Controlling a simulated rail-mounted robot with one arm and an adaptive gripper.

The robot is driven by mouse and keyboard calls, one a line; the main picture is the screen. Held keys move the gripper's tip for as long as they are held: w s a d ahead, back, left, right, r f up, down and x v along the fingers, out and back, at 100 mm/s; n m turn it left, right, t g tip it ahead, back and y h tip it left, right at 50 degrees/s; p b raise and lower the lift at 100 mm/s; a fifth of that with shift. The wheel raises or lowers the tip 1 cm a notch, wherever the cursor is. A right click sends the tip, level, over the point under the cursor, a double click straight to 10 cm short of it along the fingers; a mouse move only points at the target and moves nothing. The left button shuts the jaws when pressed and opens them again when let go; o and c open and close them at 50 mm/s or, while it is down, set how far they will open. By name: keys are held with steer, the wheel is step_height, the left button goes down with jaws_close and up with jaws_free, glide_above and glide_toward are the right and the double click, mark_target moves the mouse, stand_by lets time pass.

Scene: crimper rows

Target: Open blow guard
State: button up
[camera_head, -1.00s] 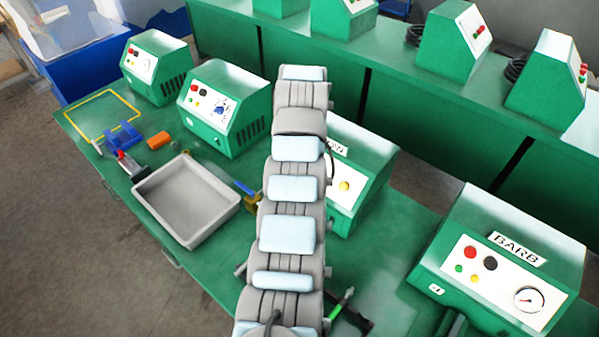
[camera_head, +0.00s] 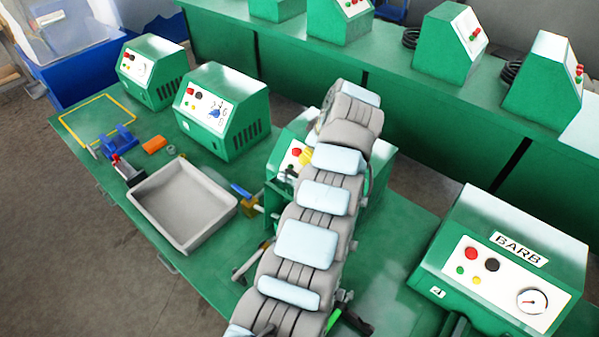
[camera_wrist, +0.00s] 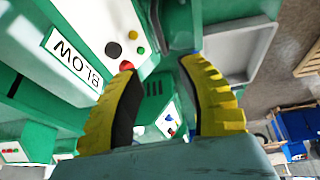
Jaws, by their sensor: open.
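The blow machine (camera_head: 379,178) is a green box behind my arm in the head view. In the wrist view its white panel (camera_wrist: 95,28) shows a BLOW label (camera_wrist: 74,57), a black button and a red button (camera_wrist: 127,66). My gripper (camera_wrist: 160,70) has two yellow ribbed fingers, spread apart with nothing held between them. The fingers reach close in front of the panel, near the red button; whether they touch anything I cannot tell. A green upright part (camera_wrist: 178,22) stands beside the panel; I cannot tell if it is the guard. My arm hides much of the machine in the head view.
A grey tray (camera_head: 205,238) lies left of the blow machine, with a blue and yellow tool (camera_head: 247,203) at its right. The BARB machine (camera_head: 515,225) stands at right, two green machines at back left (camera_head: 222,75) (camera_head: 152,50). Bare bench (camera_head: 400,215) lies between blow and BARB.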

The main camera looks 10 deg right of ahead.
mark_target(299, 175)
steer(key=x, duration=0.8)
steer(key=shift+f+p, duration=0.35)
steer(key=shift+p, duration=0.05)
steer(key=shift+b+x, duration=0.4)
steer(key=shift+x, duration=1.3)
steer(key=shift+w, duration=0.1)
jaws_close()
